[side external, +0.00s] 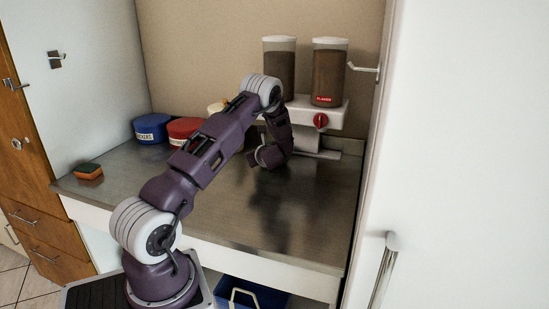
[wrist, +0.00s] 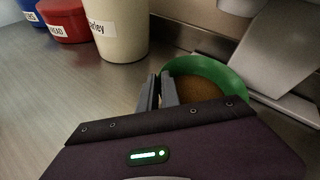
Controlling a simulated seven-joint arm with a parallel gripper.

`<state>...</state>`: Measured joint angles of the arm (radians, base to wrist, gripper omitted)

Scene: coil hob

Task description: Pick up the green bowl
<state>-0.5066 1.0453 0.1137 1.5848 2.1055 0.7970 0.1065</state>
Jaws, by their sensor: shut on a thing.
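The green bowl (wrist: 228,77) is in the wrist view, right of centre, with a brown filling inside. My gripper (wrist: 160,82) is at the bowl's left side, its two fingers close together and shut on the bowl's rim. My wrist housing hides the near part of the bowl. In the side external view my gripper (side external: 256,160) is low over the counter, in front of the dispenser, and the bowl is hidden behind it. I cannot tell whether the bowl touches the counter.
A blue tub (side external: 151,129), a red tub (side external: 184,131) and a cream container (wrist: 112,30) stand along the back left. A twin dispenser (side external: 329,75) with a red knob stands behind the bowl. The counter's front right (side external: 310,220) is clear.

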